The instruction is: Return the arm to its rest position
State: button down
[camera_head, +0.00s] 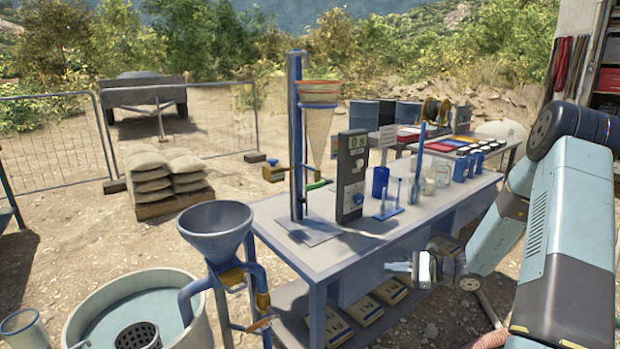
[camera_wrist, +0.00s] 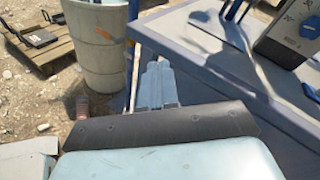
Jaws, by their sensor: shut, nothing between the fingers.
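My gripper (camera_head: 398,267) is at the right of the head view, in front of the near long side of the workbench (camera_head: 345,257). Its fingers point left and are shut with nothing between them. In the wrist view the closed fingers (camera_wrist: 156,88) show beyond a dark plate, against the edge of the bench. My arm comes in from the right side of the head view, bent down at the elbow.
On the bench stand a funnel on a blue column (camera_head: 297,130), a dark meter (camera_head: 351,175) and blue cups (camera_head: 380,182). Bagged goods (camera_head: 390,291) lie on its lower shelf. A grey hopper (camera_head: 215,220) and round tank (camera_head: 195,335) stand at the left.

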jog(key=s+a+r+n+g+h, duration=0.3)
jog(key=s+r+n, duration=0.3)
jog(key=s+r, duration=0.25)
jog(key=s+a+r+n+g+h, duration=0.3)
jog(key=s+a+r+n+h, duration=0.15)
jog(key=s+r, duration=0.4)
jog(key=s+d+r+n+t+h, duration=0.2)
jog(key=s+r+n+h, duration=0.1)
jog(key=s+r, duration=0.4)
jog(key=s+d+r+n+t+h, duration=0.3)
jog(key=s+r+n+h, duration=0.1)
jog(key=s+r, duration=0.3)
jog(key=shift+s+d+r+t, duration=0.3)
jog(key=shift+s+d+r, duration=0.1)
jog(key=shift+s, duration=0.6)
